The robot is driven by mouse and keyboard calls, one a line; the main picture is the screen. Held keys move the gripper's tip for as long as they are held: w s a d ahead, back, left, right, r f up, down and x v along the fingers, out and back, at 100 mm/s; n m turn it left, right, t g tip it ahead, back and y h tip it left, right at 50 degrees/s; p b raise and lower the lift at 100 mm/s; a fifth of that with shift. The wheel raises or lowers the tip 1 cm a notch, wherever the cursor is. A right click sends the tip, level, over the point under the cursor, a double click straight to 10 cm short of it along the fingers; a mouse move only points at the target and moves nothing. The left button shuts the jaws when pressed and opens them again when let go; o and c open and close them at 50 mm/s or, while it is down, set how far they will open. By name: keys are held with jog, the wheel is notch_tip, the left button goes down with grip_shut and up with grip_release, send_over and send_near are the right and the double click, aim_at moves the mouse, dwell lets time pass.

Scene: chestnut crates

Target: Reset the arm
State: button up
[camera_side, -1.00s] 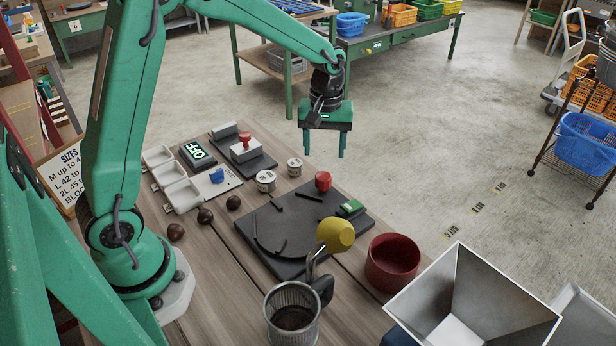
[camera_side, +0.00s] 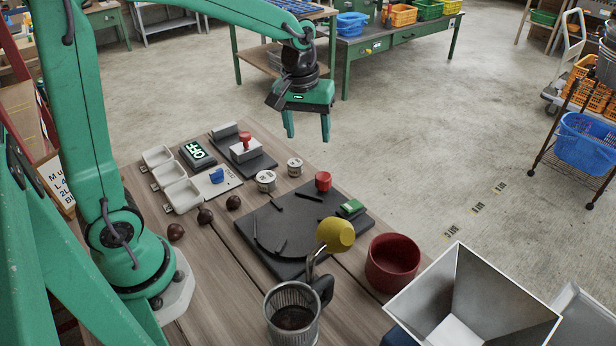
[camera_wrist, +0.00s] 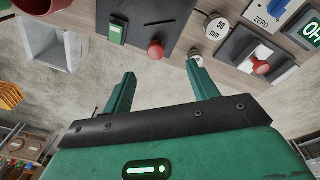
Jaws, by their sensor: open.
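My gripper (camera_side: 307,139) is open and empty. In the side view it hangs in the air above and beyond the far edge of the wooden bench (camera_side: 150,201), with its two green fingers pointing down. In the wrist view both fingers (camera_wrist: 160,88) stand apart with bare floor between them. It touches nothing. My arm reaches across from the left, high over the bench.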

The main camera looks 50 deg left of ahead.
jog(key=s+r+m+t, duration=0.2)
jog(key=s+r+m, duration=0.1)
jog(key=s, duration=0.5)
jog(key=s+r+m+t, duration=0.2)
jog(key=s+r+m, duration=0.1)
jog(key=s, duration=0.6)
jog(key=shift+d+m, duration=0.15)
jog(key=shift+m, duration=0.25)
dwell(0.3)
